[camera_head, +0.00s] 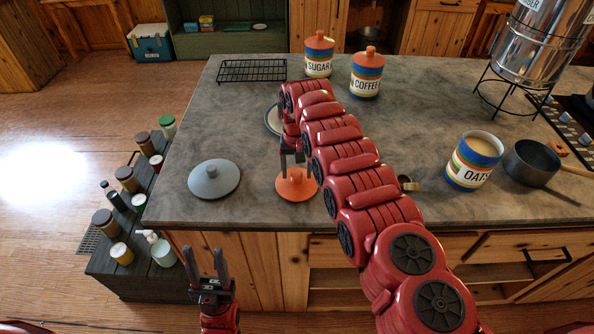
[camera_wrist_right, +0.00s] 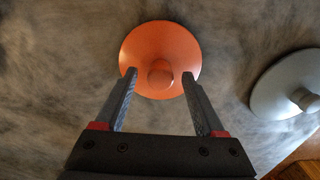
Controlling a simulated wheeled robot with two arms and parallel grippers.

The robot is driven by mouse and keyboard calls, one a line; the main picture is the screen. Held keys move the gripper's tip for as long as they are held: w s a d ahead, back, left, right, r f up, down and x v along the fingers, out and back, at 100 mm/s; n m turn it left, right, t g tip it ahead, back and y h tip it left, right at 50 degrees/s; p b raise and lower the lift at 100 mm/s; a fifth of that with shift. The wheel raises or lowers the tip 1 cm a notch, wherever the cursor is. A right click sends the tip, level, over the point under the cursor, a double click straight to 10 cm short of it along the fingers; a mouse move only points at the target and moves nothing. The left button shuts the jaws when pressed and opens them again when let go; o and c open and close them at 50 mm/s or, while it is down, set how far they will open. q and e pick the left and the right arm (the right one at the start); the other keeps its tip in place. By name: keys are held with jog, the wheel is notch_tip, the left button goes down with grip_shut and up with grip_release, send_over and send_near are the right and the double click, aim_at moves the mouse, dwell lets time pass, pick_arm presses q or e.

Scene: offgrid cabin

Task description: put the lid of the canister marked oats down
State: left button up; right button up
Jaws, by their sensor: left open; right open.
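The canister marked oats (camera_head: 473,162) stands lidless on the right part of the counter, its pale contents showing. An orange lid with a round knob (camera_head: 297,184) lies on the counter near the front edge; it also shows in the right wrist view (camera_wrist_right: 160,45). My right gripper (camera_head: 295,166) is just above this lid, with its open fingers on either side of the knob and apart from it in the wrist view (camera_wrist_right: 160,76). My left gripper (camera_head: 206,252) is open and empty, in front of the counter and low in the head view.
A grey lid (camera_head: 214,179) lies left of the orange lid. Sugar (camera_head: 319,54) and coffee (camera_head: 366,75) canisters with orange lids stand at the back. A saucepan (camera_head: 530,163), a small cup (camera_head: 408,183) and a black rack (camera_head: 252,70) are also on the counter. Its left middle is clear.

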aim_at(297, 173)
jog(key=shift+r, duration=0.4)
notch_tip(297, 173, up, 5)
jog(key=shift+w+b, duration=0.15)
jog(key=shift+b, duration=1)
notch_tip(297, 173, up, 6)
jog(key=p, duration=0.4)
